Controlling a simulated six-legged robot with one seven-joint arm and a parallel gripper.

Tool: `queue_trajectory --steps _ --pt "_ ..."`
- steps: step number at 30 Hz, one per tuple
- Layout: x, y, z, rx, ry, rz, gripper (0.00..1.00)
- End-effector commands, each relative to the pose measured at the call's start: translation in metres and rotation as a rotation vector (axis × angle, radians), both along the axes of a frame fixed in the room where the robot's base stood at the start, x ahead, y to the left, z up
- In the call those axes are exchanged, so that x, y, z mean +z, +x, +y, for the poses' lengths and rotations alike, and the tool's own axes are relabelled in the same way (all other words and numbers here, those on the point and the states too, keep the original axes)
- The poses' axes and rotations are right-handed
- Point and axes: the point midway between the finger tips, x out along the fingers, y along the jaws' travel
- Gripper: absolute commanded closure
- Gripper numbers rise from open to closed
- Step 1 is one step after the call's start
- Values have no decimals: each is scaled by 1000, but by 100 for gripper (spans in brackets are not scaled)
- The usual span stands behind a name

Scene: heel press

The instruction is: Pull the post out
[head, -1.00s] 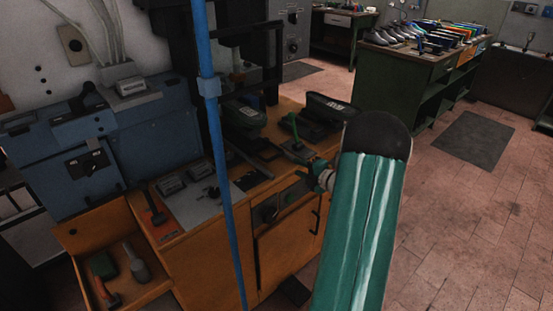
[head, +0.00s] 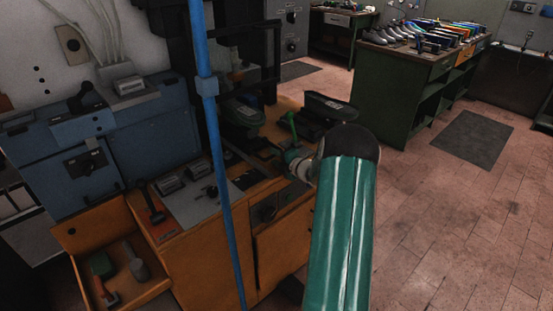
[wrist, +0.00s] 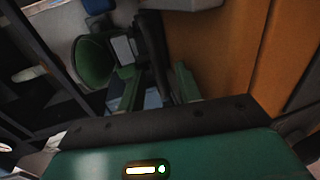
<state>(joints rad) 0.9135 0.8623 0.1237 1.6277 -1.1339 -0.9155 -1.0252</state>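My gripper (head: 291,124) is over the wooden bench, just right of the machine's green part (head: 243,111). In the wrist view its two green fingers (wrist: 158,88) stand apart, and I see nothing clasped between them. Beyond them are the rounded green part (wrist: 92,62) with a pale label panel (wrist: 122,48) and a dark upright piece (wrist: 152,48). This dark piece may be the post, but I cannot tell for sure. My forearm and the blue pole hide some of the bench in the head view.
A blue pole (head: 216,150) stands in front of the bench (head: 215,245). A black frame (head: 245,40) rises behind it. An open drawer (head: 150,290) holding tools juts out at lower left. A dark shoe-shaped piece (head: 328,105) lies beyond my gripper.

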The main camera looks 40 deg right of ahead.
Motion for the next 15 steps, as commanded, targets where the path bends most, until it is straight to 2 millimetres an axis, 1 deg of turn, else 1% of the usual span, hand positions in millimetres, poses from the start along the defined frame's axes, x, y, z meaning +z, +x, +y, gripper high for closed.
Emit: queue_trajectory --steps 1,5,6,15 --pt "0 0 0 0 0 0 72" --pt "0 0 0 0 0 0 97" --pt "0 0 0 0 0 0 100" --pt "0 -4 -1 -1 0 0 100"
